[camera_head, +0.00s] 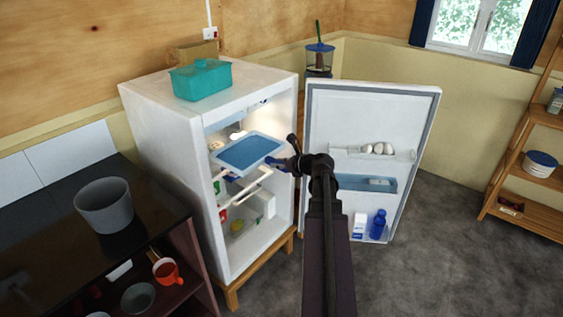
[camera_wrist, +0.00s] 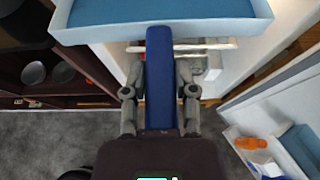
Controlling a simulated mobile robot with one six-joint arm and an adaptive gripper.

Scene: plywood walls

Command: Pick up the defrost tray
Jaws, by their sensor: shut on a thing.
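The defrost tray (camera_head: 248,151) is a shallow blue tray with a pale rim, in the upper part of the open fridge, near its front opening. In the wrist view the tray (camera_wrist: 160,10) fills the top edge, its pale front wall facing me. A dark blue bar like a handle (camera_wrist: 160,70) runs from under that wall back between my fingers. My gripper (camera_wrist: 160,92) is shut on this bar. In the head view my gripper (camera_head: 288,163) is at the tray's right front corner. Whether the tray still touches a support is hidden.
The white fridge (camera_head: 165,150) stands open, its door (camera_head: 370,125) swung to the right of my arm. A wire shelf (camera_head: 245,188) and food lie below the tray. A teal box (camera_head: 200,80) sits on top. A dark counter with a grey pot (camera_head: 104,208) stands left.

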